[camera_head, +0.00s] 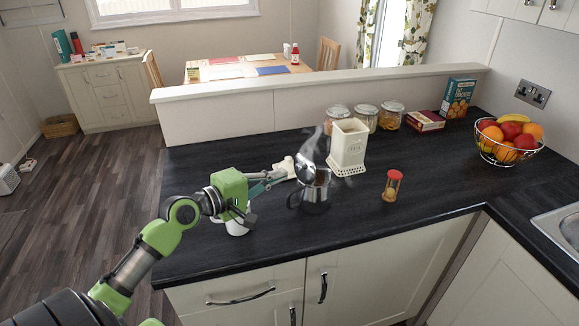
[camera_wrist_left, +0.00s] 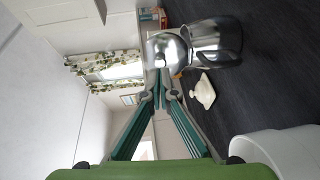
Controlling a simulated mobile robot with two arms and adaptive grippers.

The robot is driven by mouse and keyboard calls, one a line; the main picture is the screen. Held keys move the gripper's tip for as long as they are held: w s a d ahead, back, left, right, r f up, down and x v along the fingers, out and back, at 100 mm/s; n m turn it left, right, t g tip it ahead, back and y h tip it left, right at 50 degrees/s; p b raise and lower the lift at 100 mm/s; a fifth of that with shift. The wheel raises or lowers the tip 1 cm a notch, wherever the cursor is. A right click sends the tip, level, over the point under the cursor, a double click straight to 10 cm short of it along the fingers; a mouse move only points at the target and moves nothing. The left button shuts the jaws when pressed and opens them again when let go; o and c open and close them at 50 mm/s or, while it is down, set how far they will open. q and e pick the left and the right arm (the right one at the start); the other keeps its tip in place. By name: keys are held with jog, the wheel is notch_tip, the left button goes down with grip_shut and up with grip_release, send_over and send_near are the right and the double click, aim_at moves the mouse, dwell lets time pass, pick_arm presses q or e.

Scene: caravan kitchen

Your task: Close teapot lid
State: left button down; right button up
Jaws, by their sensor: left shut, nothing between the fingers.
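A shiny metal teapot (camera_head: 317,198) stands upright on the dark counter, with steam around it. Its lid (camera_head: 306,167) is tilted up, open, on the left side of the pot. In the left wrist view the pot (camera_wrist_left: 215,42) lies at the upper right, with the rounded lid (camera_wrist_left: 168,48) beside it. My left gripper (camera_head: 280,175) is shut and empty, just left of the lid. In the left wrist view its fingertips (camera_wrist_left: 161,82) come together close to the lid; whether they touch it I cannot tell. My right gripper is not in view.
A white mug (camera_head: 238,226) stands below my left gripper. A fruit basket (camera_head: 508,140) is farther right.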

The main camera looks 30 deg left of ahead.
aim_at(297, 168)
pick_arm(q)
jog(key=p+x, duration=0.1)
jog(key=x, duration=0.2)
jog(key=shift+w, duration=0.1)
jog(key=shift+w+d+f, duration=0.1)
jog(key=shift+w, duration=0.3)
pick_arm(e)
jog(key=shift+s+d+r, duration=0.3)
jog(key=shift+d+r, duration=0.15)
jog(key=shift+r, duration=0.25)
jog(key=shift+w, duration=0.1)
